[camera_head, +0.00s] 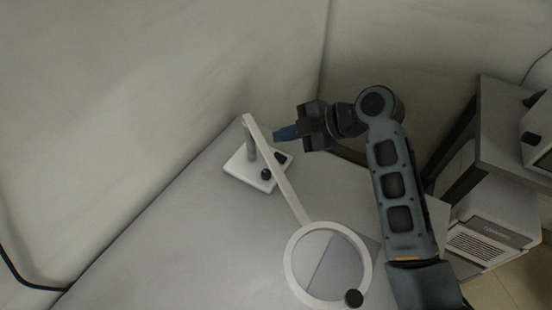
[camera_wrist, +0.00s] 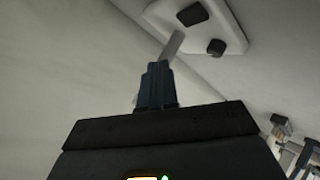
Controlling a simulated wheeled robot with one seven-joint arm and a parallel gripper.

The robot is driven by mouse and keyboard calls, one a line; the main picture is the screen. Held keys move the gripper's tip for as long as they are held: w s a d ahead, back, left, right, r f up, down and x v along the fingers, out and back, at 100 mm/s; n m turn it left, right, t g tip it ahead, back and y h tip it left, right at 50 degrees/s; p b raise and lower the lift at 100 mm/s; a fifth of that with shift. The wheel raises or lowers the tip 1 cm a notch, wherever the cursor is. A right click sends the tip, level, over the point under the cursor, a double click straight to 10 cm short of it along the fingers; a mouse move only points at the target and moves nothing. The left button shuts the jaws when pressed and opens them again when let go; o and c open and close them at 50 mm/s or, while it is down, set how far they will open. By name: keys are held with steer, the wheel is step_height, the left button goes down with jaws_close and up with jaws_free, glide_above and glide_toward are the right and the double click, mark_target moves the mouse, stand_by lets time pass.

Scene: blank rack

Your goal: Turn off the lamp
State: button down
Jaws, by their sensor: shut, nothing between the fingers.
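The lamp is white, with a flat base (camera_head: 240,168) on the grey table, a short grey post, a slanting arm (camera_head: 283,184) and a ring-shaped head (camera_head: 291,262). Two black knobs (camera_head: 265,174) (camera_head: 280,158) sit on the base, and another black knob (camera_head: 354,298) is on the ring's rim. My gripper (camera_head: 279,134) has blue fingers, shut and empty, pointing left beside the upper lamp arm. Its height above the base is hard to judge. In the wrist view the shut fingers (camera_wrist: 155,68) point towards the grey post (camera_wrist: 173,44); the base (camera_wrist: 165,14) and its two knobs (camera_wrist: 193,13) (camera_wrist: 216,47) show beyond.
The grey table (camera_head: 180,240) is otherwise mostly clear. Pale walls (camera_head: 150,90) stand behind and to the left. At the right is a dark rack (camera_head: 500,130) with a light boxy device (camera_head: 490,235) low down. A black cable (camera_head: 20,275) runs along the left wall.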

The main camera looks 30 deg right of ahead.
mark_target(282, 159)
steer(key=shift+w+a+f+b, duration=0.1)
steer(key=shift+w+f+b, duration=0.05)
steer(key=shift+f+b, duration=0.65)
steer(key=shift+w+f+b, duration=0.1)
steer(key=shift+f+b, duration=0.35)
steer(key=shift+f, duration=0.65)
steer(key=shift+f, duration=0.1)
stand_by(0.4)
steer(key=shift+f+b, duration=0.3)
steer(key=shift+b, duration=0.15)
steer(key=shift+s+a+f+b, duration=0.1)
steer(key=shift+a+f+b, duration=0.05)
steer(key=shift+f+b, duration=0.75)
stand_by(0.7)
steer(key=shift+r, duration=0.15)
steer(key=shift+r+p, duration=0.55)
steer(key=shift+r, duration=0.05)
steer(key=shift+r, duration=0.1)
